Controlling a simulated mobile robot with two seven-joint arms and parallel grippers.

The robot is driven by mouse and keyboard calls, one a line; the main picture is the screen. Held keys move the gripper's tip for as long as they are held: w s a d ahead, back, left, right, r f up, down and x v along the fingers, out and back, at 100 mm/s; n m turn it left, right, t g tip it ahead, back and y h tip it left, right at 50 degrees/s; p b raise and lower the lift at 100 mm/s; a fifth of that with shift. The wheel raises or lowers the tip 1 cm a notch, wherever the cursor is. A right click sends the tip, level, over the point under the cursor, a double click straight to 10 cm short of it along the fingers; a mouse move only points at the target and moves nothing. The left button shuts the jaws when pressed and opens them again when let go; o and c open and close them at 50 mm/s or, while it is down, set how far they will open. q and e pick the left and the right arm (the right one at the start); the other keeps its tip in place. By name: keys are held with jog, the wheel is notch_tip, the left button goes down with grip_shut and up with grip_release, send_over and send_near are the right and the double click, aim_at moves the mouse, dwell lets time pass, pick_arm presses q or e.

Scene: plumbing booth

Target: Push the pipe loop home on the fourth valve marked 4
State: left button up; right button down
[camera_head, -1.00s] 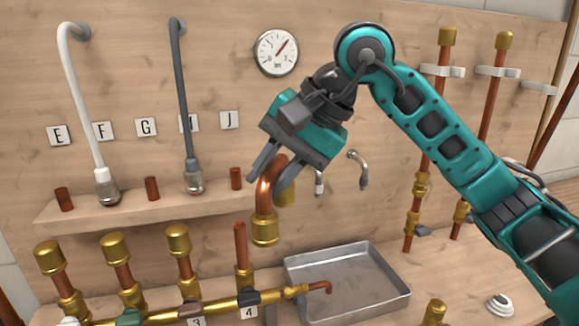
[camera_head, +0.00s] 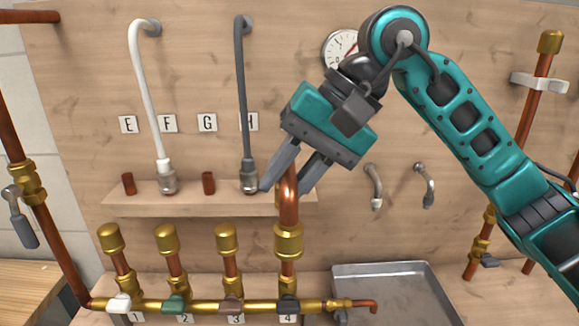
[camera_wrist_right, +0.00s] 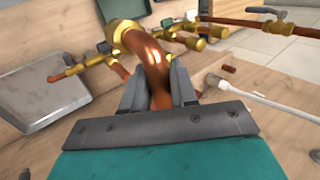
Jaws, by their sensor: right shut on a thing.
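My right gripper (camera_head: 287,186) is shut on the copper pipe loop (camera_head: 288,205), its two grey fingers on either side of the pipe. The loop's brass collar (camera_head: 289,240) points down, in line with the copper stub (camera_head: 288,268) of the fourth valve (camera_head: 288,304), which has a black handle and the label 4 (camera_head: 288,319). The stub's top is hidden by the collar; how far it sits inside I cannot tell. The right wrist view shows the bent loop (camera_wrist_right: 150,58) between the fingers (camera_wrist_right: 158,88), its brass collar (camera_wrist_right: 126,32) beyond. My left gripper is not in view.
Valves 1 to 3 stand left on the brass manifold (camera_head: 205,306), with brass-capped stubs such as the third valve's (camera_head: 226,238). A metal tray (camera_head: 385,268) lies right. A wooden shelf (camera_head: 130,207) with white and grey hoses is behind. Two wall spouts (camera_head: 374,188) hang right.

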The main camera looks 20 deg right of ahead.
aim_at(289, 237)
jog(key=shift+f, duration=0.8)
jog(key=shift+f+b, duration=0.9)
jog(key=shift+f, duration=0.4)
jog(key=shift+b, duration=0.3)
jog(key=shift+s+f+b, duration=0.1)
jog(key=shift+f+b, duration=2.3)
jog(key=shift+f, duration=0.05)
jog(key=c, duration=0.8)
grip_release()
